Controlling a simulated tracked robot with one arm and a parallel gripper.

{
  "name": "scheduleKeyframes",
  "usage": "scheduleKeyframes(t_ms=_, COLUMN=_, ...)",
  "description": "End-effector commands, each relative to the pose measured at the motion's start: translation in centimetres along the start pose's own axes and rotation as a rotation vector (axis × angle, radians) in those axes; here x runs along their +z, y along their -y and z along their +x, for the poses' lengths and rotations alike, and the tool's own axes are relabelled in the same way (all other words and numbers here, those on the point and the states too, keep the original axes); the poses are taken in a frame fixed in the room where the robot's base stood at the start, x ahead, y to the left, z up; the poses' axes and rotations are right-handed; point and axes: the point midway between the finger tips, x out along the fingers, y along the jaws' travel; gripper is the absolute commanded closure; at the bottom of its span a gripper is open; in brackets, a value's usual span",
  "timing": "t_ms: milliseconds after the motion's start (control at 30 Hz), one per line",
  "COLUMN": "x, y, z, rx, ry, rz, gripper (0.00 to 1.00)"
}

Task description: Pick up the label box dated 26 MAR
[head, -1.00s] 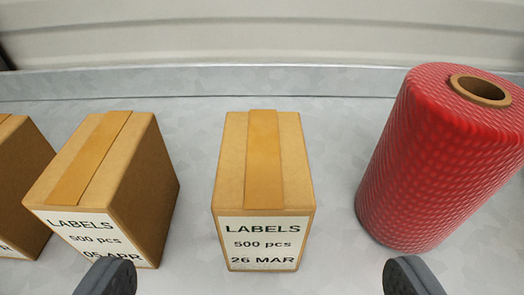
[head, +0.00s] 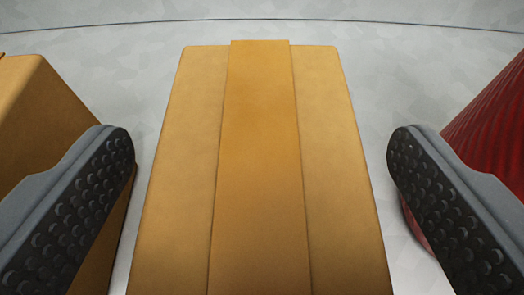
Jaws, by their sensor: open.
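The label box dated 26 MAR (head: 258,170) fills the middle of the head view, seen from above with its tape strip running front to back. Its printed label face is out of view now; the date showed in the earlier frame. My gripper (head: 260,148) is open, with one dark studded finger on each side of the box. A gap shows between each finger and the box sides, and neither finger appears to touch it.
Another cardboard box (head: 40,110) stands close on the left, partly behind the left finger. A red roll (head: 495,125) stands close on the right, partly behind the right finger. The grey surface (head: 370,60) behind the box is clear.

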Motion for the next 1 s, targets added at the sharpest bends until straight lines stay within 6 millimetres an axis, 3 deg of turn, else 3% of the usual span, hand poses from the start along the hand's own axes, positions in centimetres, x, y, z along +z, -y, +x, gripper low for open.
scheduleKeyframes(t_ms=133, x=0.0, y=0.0, z=1.9, rx=0.000, ry=0.005, rz=0.000, gripper=0.15)
scheduleKeyframes(t_ms=367, x=0.1, y=0.0, z=2.1, rx=0.000, ry=0.001, rz=0.000, gripper=0.15)
scheduleKeyframes(t_ms=600, x=0.1, y=0.0, z=2.1, rx=0.000, ry=0.002, rz=0.000, gripper=0.74)
scheduleKeyframes(t_ms=1000, x=-0.1, y=0.1, z=2.1, rx=-0.001, ry=0.002, rz=-0.001, gripper=0.74)
